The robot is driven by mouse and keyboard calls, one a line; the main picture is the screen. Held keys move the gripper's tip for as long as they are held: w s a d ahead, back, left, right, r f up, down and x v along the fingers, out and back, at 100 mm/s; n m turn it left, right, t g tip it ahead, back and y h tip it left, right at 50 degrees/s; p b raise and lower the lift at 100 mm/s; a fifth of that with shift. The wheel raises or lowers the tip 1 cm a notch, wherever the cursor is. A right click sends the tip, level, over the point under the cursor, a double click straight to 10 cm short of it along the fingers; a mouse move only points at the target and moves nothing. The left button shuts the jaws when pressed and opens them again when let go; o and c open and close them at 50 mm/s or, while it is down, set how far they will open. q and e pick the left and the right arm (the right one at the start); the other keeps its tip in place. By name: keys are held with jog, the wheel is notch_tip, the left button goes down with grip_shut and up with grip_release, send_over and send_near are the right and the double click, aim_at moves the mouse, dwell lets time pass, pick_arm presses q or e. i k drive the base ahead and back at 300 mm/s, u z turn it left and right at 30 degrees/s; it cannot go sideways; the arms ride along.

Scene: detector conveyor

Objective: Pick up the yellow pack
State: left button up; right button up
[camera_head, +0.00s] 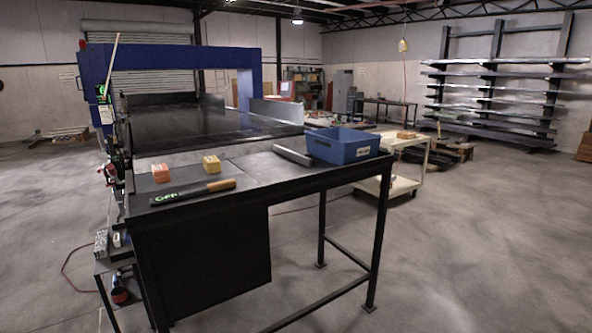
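The yellow pack (211,164) is a small box lying on the black table (262,177), near its left half. An orange pack (161,173) lies to its left, with a gap between them. Neither of my grippers shows in the head view, and nothing touches the yellow pack.
A dark flat tool with a wooden handle (220,185) lies in front of the packs. A blue bin (342,145) and a grey bar (293,156) are at the table's right. A conveyor under a blue arch (180,57) adjoins behind. Floor to the right is open.

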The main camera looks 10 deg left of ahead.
aim_at(211, 164)
jog(key=z, duration=0.35)
jog(key=k, duration=0.55)
jog(key=z, duration=0.9)
jog(key=i, duration=2.85)
jog(key=u, duration=0.6)
